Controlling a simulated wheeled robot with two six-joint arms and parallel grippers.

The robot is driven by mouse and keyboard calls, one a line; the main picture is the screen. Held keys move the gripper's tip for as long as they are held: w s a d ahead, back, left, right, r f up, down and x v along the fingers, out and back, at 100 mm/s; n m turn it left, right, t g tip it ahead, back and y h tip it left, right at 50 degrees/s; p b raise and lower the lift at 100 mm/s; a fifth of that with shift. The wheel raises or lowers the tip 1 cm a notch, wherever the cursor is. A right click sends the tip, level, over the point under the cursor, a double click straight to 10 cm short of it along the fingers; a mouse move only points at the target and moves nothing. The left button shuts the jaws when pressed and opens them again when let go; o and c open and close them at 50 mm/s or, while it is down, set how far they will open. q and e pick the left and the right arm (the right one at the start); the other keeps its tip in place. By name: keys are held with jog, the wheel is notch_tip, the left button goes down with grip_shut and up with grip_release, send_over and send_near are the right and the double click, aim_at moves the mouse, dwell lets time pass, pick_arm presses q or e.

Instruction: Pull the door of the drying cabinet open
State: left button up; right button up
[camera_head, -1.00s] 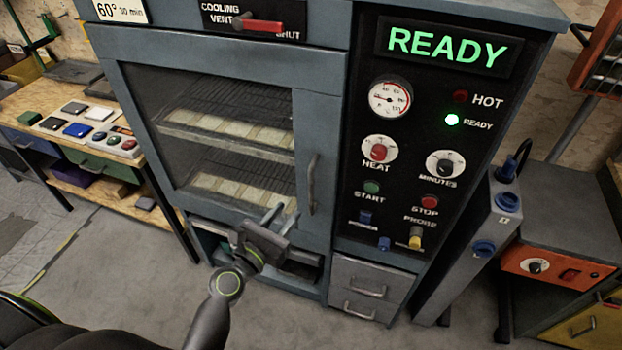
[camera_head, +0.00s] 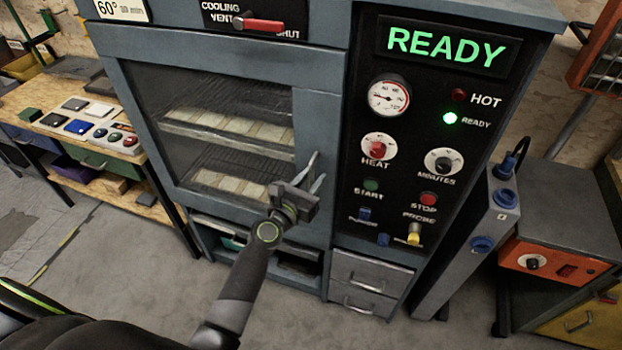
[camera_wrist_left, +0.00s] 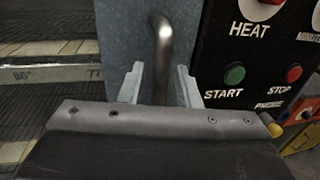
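The drying cabinet has a blue-grey door (camera_head: 222,73) with a glass window (camera_head: 215,125), and it stands closed. Its vertical metal handle (camera_wrist_left: 161,60) is at the door's right side, beside the black control panel. My left gripper (camera_head: 314,172) is at the handle, which it partly hides in the head view. In the left wrist view the gripper's two fingers (camera_wrist_left: 160,85) are apart, one on each side of the handle bar, with gaps visible. My right gripper is not in view.
The control panel (camera_head: 405,165) shows a green READY sign, a gauge, knobs and buttons close to the right of the handle. A bench (camera_head: 125,165) with small items stands at the left. A grey unit (camera_head: 468,240) stands at the right. Floor in front is clear.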

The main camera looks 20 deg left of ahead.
pick_arm(q)
grip_shut()
jog(key=shift+s, duration=0.1)
